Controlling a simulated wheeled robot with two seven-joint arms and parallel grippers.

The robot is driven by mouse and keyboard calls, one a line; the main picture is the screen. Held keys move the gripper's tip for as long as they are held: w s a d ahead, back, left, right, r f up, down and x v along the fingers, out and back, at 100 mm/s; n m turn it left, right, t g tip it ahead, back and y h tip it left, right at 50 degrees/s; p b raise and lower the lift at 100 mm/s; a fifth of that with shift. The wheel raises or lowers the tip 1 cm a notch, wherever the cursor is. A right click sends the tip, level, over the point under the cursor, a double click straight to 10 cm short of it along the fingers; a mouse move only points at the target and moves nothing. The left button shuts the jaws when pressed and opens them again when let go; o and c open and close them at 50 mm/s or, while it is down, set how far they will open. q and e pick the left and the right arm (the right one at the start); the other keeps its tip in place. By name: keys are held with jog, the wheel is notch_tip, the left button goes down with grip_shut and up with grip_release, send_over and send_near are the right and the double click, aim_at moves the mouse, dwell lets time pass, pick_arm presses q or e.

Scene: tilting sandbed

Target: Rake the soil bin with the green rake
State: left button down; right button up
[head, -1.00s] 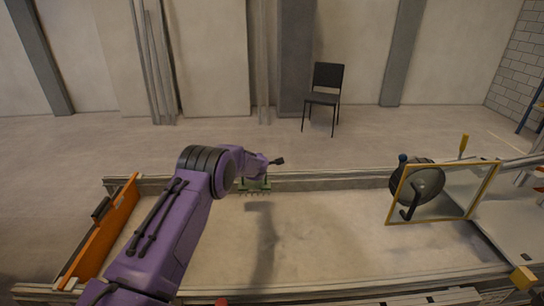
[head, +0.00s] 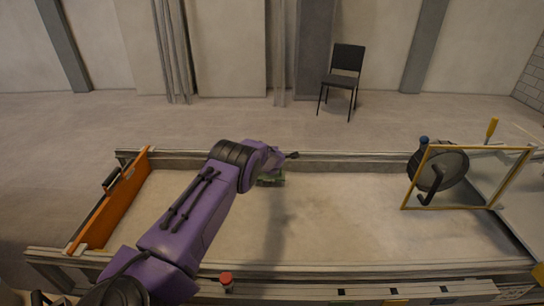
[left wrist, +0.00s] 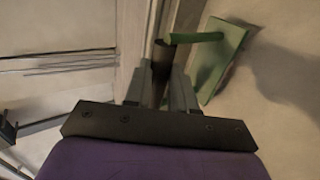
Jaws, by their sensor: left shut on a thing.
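The green rake (head: 270,179) is at the far side of the soil bin (head: 345,225), left of its middle, close to the far wall. My left gripper (head: 272,160) is shut on its dark handle. In the left wrist view the handle (left wrist: 161,68) stands between the two fingers (left wrist: 160,95), and the flat green rake head (left wrist: 222,55) lies to the right over pale soil. The tines cannot be made out, so I cannot tell how deep they sit. My right gripper is not in view.
An orange panel (head: 118,195) closes the bin's left end. A yellow-framed clear pane (head: 455,195) with a dark round wheel (head: 440,170) stands at the right. A red knob (head: 226,279) is on the near rail. A chair (head: 343,75) stands well behind.

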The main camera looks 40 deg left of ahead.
pick_arm(q)
jog(key=shift+f+b, duration=0.95)
jog(key=shift+f, duration=0.35)
jog(key=s+d+b, duration=0.2)
jog(key=s+d, duration=1.9)
jog(key=s, duration=0.4)
notch_tip(320, 180, up, 12)
jog(key=p, duration=0.8)
